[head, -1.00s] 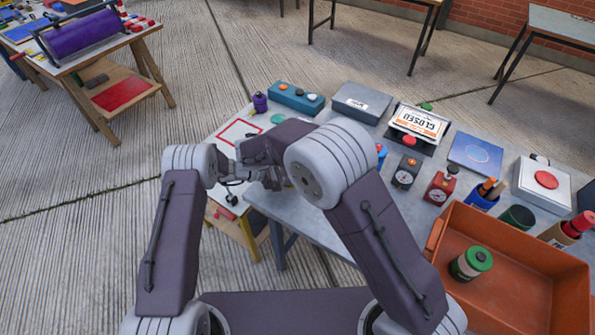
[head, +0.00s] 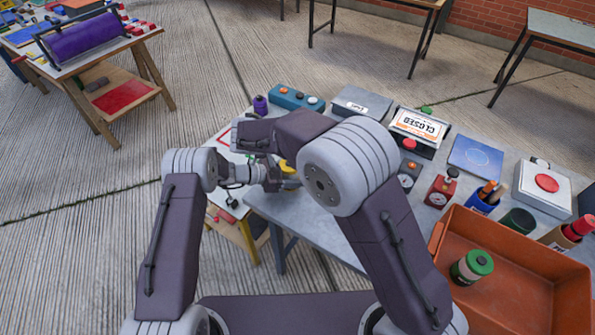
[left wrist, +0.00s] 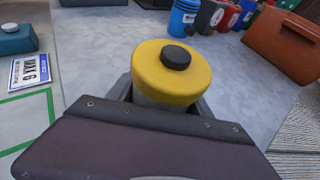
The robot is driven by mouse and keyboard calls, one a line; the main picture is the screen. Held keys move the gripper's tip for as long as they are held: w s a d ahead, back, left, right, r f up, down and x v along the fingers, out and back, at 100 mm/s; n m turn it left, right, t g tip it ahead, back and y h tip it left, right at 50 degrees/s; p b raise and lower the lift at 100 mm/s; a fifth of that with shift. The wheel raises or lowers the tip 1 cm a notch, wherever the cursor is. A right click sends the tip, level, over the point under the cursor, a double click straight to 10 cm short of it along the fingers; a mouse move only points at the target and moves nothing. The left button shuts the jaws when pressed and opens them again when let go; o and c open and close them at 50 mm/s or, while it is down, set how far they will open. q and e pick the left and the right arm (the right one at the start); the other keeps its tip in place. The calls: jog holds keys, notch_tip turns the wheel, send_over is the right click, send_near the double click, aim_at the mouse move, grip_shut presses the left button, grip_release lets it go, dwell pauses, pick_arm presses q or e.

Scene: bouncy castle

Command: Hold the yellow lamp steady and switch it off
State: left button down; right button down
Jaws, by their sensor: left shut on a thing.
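The yellow lamp (left wrist: 150,82) fills the middle of the left wrist view, upright, with a round black button (left wrist: 176,57) on top and a pale body below. A small part of its yellow top (head: 287,167) shows in the head view, the rest hidden by my arms. My left gripper (head: 274,180) is shut on the lamp, its dark fingers on either side of the body. My right gripper (head: 252,137) is above and behind the lamp in the head view, apart from it. Its fingers are too small and covered to read.
An orange tray (head: 500,300) holds a green-topped can at the right. Red and dark dial boxes (head: 440,190), a closed sign (head: 418,124) and a white box with a red button (head: 545,184) stand on the grey table. A teal box (head: 295,98) is at the back.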

pick_arm(q)
jog(key=shift+c, duration=1.8)
grip_release()
